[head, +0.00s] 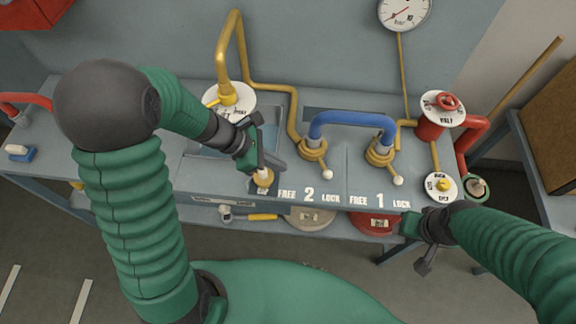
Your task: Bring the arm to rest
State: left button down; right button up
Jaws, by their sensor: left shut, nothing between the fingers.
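My left arm (127,225) is green and ribbed and comes in from the left, bent at a dark elbow. Its left gripper (268,160) is shut and empty above the bench, just over a small cream and brass knob (263,180); I cannot tell whether they touch. My right arm (520,258) comes in from the right. Its right gripper (418,247) hangs low in front of the bench's front edge, below the valve dial; its fingers are dark and small, and their opening is unclear.
The grey bench (335,185) carries a blue pipe (350,117) between two brass fittings, a yellow pipe (222,50) and a red valve (447,103). A gauge (404,10) is on the back wall. Below is a shelf with a yellow-handled tool (262,217). Floor shows at lower left.

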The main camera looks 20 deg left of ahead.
pick_arm(q)
jog(key=s+a+m+y, duration=0.1)
jog(key=s+m+y, duration=0.2)
jog(key=m, duration=0.8)
jog(key=s+a+r+m+y, duration=0.1)
jog(key=s+m+y, duration=0.3)
jog(key=m, duration=0.7)
jog(key=shift+s+a+m, duration=0.3)
jog(key=shift+s, duration=0.35)
pick_arm(e)
jog(key=shift+d, duration=0.65)
pick_arm(q)
jog(key=shift+s+a, duration=0.1)
jog(key=shift+a, duration=0.2)
pick_arm(e)
jog(key=shift+s+a, duration=0.15)
jog(key=shift+a, duration=0.2)
pick_arm(q)
jog(key=shift+d, duration=0.2)
pick_arm(e)
jog(key=shift+d, duration=0.2)
pick_arm(q)
jog(key=shift+a, duration=0.1)
pick_arm(e)
jog(key=shift+a, duration=0.1)
jog(key=shift+o, duration=0.4)
